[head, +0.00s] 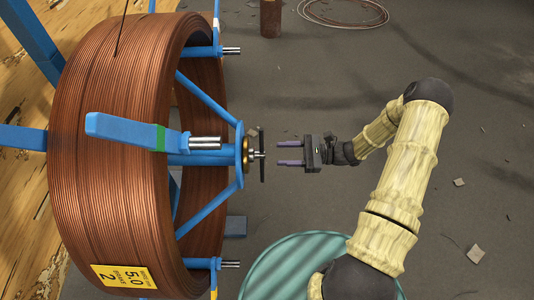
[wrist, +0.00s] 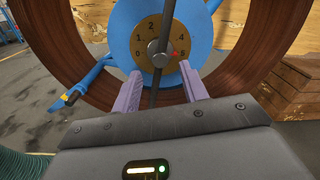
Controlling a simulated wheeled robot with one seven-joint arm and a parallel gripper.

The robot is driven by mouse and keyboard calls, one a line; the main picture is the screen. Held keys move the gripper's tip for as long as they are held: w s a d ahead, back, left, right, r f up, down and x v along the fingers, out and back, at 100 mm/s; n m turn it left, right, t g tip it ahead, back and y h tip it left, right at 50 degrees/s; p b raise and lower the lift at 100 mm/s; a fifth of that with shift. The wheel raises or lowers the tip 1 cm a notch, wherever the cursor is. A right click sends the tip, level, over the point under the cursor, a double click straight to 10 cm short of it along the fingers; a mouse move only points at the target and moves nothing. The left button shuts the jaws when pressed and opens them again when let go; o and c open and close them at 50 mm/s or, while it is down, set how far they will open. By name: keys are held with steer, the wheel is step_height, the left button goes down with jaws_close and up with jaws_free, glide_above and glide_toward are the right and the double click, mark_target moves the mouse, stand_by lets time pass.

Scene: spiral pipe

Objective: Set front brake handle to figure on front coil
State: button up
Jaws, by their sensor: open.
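The front coil (head: 110,170) is a large copper-coloured roll on a blue frame. Its yellow label (head: 124,276) shows 5.0 and a larger 2; the small print is hard to read. The brake handle (head: 262,168) is a thin dark bar at the hub. In the wrist view the handle (wrist: 168,20) runs nearly upright across a yellow numbered dial (wrist: 145,45), its top leaning right between 2 and 4. A red dot lies at the dial's right. My gripper (head: 282,154) is open and empty, just right of the handle; its lavender fingers (wrist: 162,84) flank the handle's lower part.
A blue arm with a green band (head: 125,130) juts out across the coil's front. A teal ribbed drum (head: 300,262) stands below my arm. Wooden crates (wrist: 285,85) stand at right in the wrist view. The grey floor behind my gripper is mostly open.

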steer(key=a, duration=0.6)
steer(key=shift+w, duration=0.1)
jaws_close()
